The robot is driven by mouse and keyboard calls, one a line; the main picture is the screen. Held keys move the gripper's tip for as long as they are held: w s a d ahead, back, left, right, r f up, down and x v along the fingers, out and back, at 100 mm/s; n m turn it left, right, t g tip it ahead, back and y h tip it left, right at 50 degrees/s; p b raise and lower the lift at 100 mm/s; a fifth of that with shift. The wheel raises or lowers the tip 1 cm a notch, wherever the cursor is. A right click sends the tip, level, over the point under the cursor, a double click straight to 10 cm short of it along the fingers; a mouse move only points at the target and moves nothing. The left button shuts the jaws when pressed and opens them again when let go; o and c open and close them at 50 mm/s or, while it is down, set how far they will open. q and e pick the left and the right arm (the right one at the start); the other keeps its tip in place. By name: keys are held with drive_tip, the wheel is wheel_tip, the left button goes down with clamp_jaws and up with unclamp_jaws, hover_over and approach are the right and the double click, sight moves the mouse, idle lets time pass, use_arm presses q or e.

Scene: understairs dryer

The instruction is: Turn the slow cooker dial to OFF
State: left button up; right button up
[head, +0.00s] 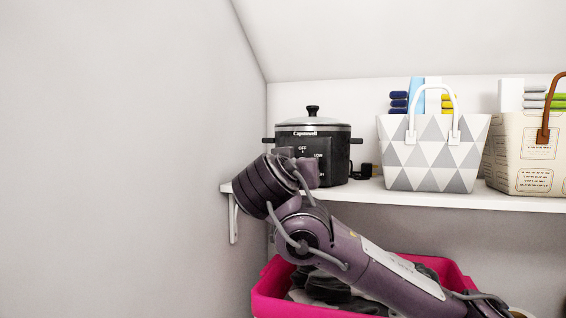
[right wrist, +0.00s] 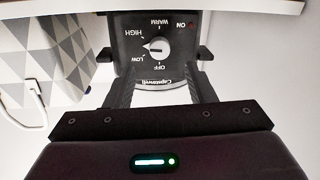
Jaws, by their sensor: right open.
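The black slow cooker (head: 333,150) with a domed lid stands on the white shelf at the left. Its round dial (right wrist: 158,47) shows upside down in the right wrist view, with OFF, LOW, HIGH and WARM around it. The dial's white pointer mark faces the side with LOW and HIGH; I cannot tell which exactly. My right gripper (right wrist: 160,76) is open and empty, in front of the cooker's control panel, with the dial between and beyond its fingers. In the head view my right wrist hides part of the panel. My left gripper is not in view.
The white shelf (head: 420,196) holds a grey-and-white triangle basket (head: 430,155) right of the cooker and a cream basket (head: 520,150) further right. A pink bin (head: 268,291) with dark cloth sits below. A wall and a bracket (head: 234,220) are at the left.

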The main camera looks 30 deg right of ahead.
drive_tip(key=p+x, duration=0.3)
drive_tip(key=x, duration=0.3)
drive_tip(key=shift+d, duration=0.15)
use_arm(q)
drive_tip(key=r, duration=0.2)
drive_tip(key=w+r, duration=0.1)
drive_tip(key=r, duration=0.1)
use_arm(e)
drive_tip(key=shift+w, duration=0.15)
drive_tip(key=c, duration=1)
